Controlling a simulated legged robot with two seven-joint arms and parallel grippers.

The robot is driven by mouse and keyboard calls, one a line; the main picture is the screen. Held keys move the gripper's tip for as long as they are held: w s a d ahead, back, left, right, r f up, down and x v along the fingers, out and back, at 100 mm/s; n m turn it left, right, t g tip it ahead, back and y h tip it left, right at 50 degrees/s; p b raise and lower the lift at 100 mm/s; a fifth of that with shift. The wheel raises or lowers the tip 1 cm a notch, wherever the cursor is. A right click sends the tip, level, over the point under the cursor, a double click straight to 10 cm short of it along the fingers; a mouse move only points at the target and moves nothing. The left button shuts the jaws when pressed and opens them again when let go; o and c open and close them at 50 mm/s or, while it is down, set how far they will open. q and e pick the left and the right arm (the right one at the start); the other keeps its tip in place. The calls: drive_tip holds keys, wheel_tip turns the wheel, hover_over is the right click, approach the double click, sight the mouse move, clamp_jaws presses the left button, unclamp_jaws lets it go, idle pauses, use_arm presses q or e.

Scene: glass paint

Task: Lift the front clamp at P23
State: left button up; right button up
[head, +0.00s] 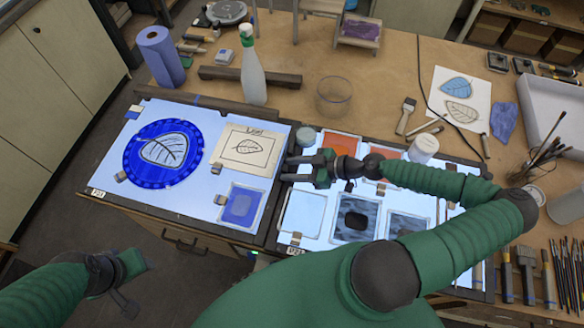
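A small tan and metal clamp (296,238) sits at the front left edge of the right light panel (318,243). A small white label (295,251) is just in front of it, too small to read surely. My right gripper (291,168) is over the back left part of this panel, behind the clamp and apart from it. Its fingers point left with a gap between them, and nothing shows in it. My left gripper (134,283) hangs low in front of the left panel (112,160), fingers spread and empty.
Glass panes, including a dark patterned one (356,218), lie on the right panel. A blue disc with a leaf (163,150) lies on the left panel. Brushes lie at right.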

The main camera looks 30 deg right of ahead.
drive_tip(key=shift+r, duration=0.1)
idle(0.3)
drive_tip(key=b+v, duration=0.1)
drive_tip(key=v, duration=0.5)
drive_tip(key=b+v, duration=0.1)
drive_tip(key=v, duration=0.3)
drive_tip(key=shift+d+f+b, duration=0.25)
drive_tip(key=shift+f+b, duration=0.05)
drive_tip(key=p+v, duration=0.3)
drive_tip(key=v, duration=0.3)
drive_tip(key=shift+s+r, duration=0.25)
drive_tip(key=shift+d, duration=0.15)
drive_tip(key=shift+r, duration=0.1)
